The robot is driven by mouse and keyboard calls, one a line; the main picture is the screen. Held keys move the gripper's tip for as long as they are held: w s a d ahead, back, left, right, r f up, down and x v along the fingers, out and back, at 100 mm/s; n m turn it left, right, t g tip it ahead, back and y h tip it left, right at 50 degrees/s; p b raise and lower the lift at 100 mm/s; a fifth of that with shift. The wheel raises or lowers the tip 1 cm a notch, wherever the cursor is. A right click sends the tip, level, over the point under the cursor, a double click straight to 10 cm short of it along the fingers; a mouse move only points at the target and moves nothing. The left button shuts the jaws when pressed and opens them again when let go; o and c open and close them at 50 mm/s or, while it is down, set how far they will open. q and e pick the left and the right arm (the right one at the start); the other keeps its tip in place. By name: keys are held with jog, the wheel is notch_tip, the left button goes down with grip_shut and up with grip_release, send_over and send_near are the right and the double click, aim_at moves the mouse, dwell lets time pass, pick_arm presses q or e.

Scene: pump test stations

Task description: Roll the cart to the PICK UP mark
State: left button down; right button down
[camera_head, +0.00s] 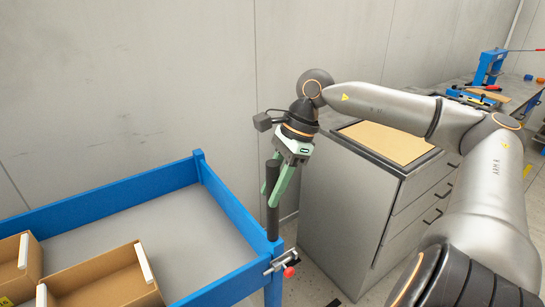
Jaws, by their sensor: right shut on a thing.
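The blue cart (228,205) with a grey deck is at the lower left. A black upright handle (272,225) rises from its right corner post. My right gripper (275,190) reaches in from the right and is shut on this handle, its green fingers on either side of the bar. A small metal latch with a red knob (290,271) sits on the corner below. The cart's near side is cut off by the frame. My left gripper is out of view. I cannot make out the PICK UP mark.
Open cardboard boxes (105,275) stand on the cart's left part. A grey drawer cabinet (345,205) stands close to the right of the cart corner. A grey wall (120,90) runs behind. A workbench with a blue press (489,67) is at the far right.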

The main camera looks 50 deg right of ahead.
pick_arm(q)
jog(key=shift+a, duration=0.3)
pick_arm(e)
jog(key=shift+a, duration=0.3)
jog(key=c, duration=0.6)
grip_release()
jog(key=shift+d+r, duration=0.15)
jog(key=shift+r, duration=0.2)
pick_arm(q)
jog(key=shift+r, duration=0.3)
pick_arm(e)
jog(key=v, duration=1.1)
jog(key=shift+s+d+r, duration=0.1)
jog(key=shift+r, duration=0.3)
